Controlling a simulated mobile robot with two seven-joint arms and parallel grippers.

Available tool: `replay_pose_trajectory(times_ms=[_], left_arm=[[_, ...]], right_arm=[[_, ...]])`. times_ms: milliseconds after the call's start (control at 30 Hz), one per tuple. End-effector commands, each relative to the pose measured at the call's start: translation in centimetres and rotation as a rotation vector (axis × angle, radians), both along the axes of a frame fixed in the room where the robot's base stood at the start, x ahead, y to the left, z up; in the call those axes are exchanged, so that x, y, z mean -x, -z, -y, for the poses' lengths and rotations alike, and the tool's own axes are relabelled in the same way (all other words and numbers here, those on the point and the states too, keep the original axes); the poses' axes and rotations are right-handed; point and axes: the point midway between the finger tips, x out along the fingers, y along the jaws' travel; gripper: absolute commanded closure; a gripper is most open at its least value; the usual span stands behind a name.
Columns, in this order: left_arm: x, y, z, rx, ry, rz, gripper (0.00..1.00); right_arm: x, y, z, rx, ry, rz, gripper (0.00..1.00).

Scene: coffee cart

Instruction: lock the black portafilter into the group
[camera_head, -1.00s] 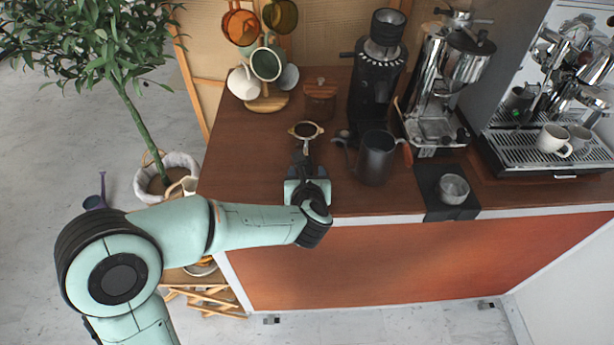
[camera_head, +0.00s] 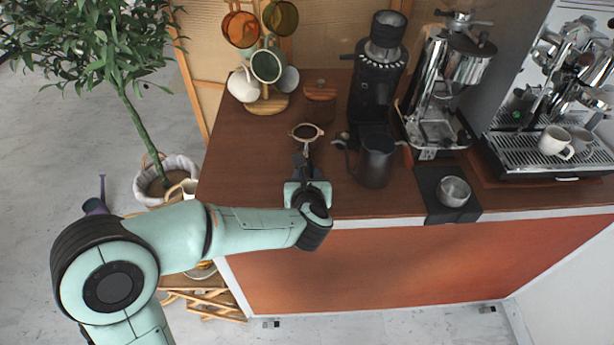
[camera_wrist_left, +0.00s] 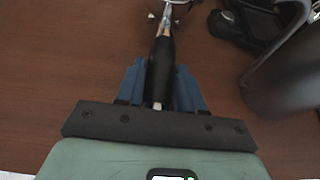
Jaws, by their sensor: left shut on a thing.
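The portafilter has a round metal head (camera_head: 306,132) with small side ears and a black handle (camera_wrist_left: 163,68). My left gripper (camera_head: 305,166) is shut on the handle over the left part of the wooden counter, with the head pointing away toward the back. In the left wrist view the blue fingers (camera_wrist_left: 160,85) stand on both sides of the handle; most of the head is cut off at the top edge. The chrome espresso machine (camera_head: 570,70) stands far right; I cannot clearly make out its group. My right gripper is not in view.
A dark pitcher (camera_head: 374,160) stands just right of the portafilter, and a black grinder (camera_head: 378,75) behind it. A chrome machine (camera_head: 435,90), a metal cup (camera_head: 453,191) on a black mat (camera_head: 432,208) and a mug tree (camera_head: 267,104) are nearby.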

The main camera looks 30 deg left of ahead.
Motion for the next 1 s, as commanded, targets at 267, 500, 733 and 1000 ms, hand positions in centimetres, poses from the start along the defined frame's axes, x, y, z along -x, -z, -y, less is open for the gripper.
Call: replay_pose_trajectory(times_ms=[267, 500, 733, 1000], left_arm=[[-0.1, -0.3, 0.0, -0.002, 0.000, 0.006, 1.00], [-0.1, -1.7, 0.0, -0.002, 0.001, 0.007, 1.00], [-0.1, -4.0, 0.0, -0.001, 0.001, 0.007, 1.00], [-0.1, -5.4, 0.0, -0.002, 0.000, 0.006, 1.00]], right_arm=[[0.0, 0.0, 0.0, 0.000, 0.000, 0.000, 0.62], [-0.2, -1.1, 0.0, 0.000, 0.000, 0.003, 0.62], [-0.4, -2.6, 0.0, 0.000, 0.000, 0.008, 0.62], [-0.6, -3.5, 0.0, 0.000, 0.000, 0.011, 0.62]])
